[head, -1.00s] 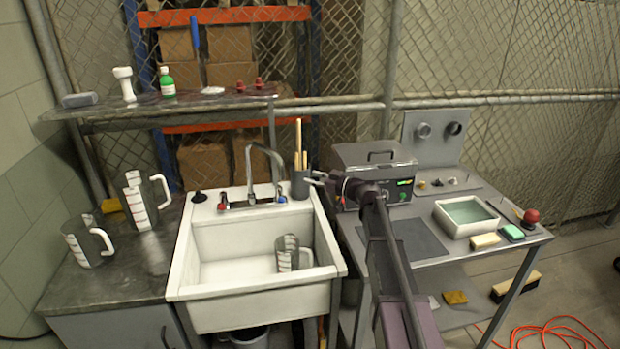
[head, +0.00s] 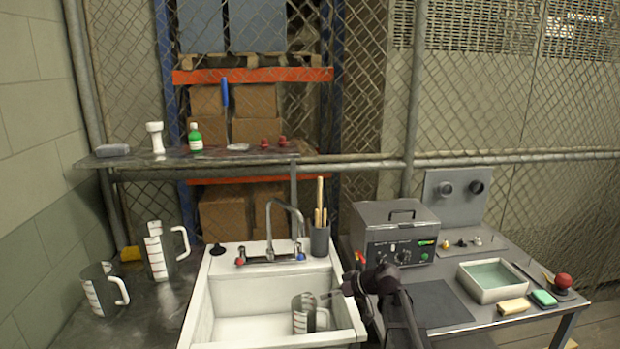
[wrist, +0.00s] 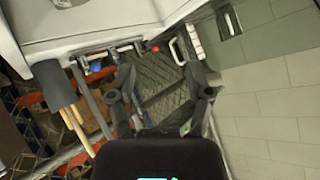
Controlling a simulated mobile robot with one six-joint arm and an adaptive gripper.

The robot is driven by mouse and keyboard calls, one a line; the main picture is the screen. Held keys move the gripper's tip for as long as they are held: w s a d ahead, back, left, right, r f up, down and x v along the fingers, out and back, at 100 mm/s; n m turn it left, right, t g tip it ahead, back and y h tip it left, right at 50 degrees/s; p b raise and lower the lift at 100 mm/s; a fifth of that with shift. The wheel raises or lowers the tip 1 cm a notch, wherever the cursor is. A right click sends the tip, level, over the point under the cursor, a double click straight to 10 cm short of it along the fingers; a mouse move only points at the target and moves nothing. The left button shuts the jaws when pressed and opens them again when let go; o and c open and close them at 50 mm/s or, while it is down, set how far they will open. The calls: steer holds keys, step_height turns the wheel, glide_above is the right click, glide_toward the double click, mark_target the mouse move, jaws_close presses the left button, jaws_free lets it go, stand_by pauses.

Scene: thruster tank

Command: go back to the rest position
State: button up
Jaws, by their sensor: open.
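My gripper (head: 330,294) shows in the head view over the right side of the sink, its tip pointing left. In the picture it lies close to the measuring jug in the basin (head: 302,316); I cannot tell the gap between them. In the wrist view my gripper (wrist: 162,75) has its two fingers spread apart, with nothing held between them. My arm comes in from the bottom of the head view, right of the sink.
The white sink (head: 197,325) has a tap (head: 283,212) and a grey brush pot (head: 320,240) behind. Two jugs (head: 103,288) stand on the left counter. On the right table are a grey machine (head: 395,235) and a water tray (head: 492,290). A shelf (head: 230,158) runs behind.

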steer(key=s+d+f+m+g+h, duration=0.1)
steer(key=s+d+f+m+h, duration=0.1)
steer(key=s, duration=0.5)
steer(key=s+d+f+m+g+h, duration=0.2)
steer(key=s+d+f+m+h, duration=0.1)
steer(key=s+d+h, duration=0.2)
steer(key=s+d+f+m+g+h, duration=0.1)
steer(key=s+d+f+m+h, duration=0.2)
steer(key=s, duration=0.6)
steer(key=shift+d, duration=0.45)
